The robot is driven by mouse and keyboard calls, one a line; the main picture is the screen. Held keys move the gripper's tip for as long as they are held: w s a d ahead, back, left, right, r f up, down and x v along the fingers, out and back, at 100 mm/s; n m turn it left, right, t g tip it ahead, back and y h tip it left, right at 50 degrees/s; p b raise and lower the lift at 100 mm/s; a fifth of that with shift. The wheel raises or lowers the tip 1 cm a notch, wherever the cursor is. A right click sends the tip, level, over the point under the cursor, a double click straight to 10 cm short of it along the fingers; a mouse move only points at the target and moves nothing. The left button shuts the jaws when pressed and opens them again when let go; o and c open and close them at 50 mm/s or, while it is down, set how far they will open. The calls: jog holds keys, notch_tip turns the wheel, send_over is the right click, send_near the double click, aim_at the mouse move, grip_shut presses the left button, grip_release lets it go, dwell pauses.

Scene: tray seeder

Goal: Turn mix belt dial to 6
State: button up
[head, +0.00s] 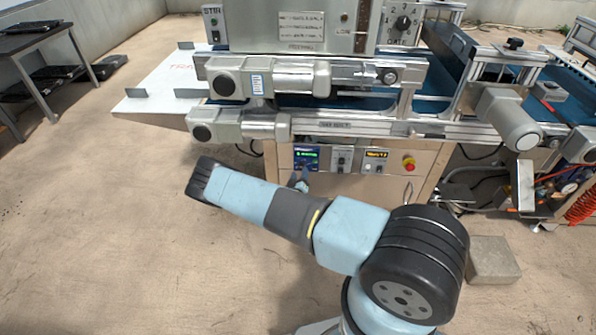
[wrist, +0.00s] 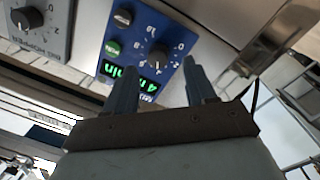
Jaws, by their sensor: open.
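The blue control panel (head: 305,157) is on the machine's front. In the wrist view the blue panel (wrist: 140,28) is tilted and upside down, with a black dial (wrist: 158,56) ringed by white numbers. I cannot read which number it points to, nor a mix belt label. A lit green display (wrist: 135,82) on that panel shows 4 and "m/min". My gripper (wrist: 156,66) is open and empty, its two fingers either side of the dial in the picture; I cannot tell how far off it is. In the head view my gripper (head: 301,182) is mostly hidden behind my arm.
A red stop button (head: 408,162) is further right. Open floor lies left.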

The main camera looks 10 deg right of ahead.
aim_at(300, 168)
jog(key=shift+x, duration=1.95)
jog(key=shift+a, duration=0.1)
grip_shut()
jog(key=shift+a, duration=0.2)
jog(key=shift+d, duration=0.1)
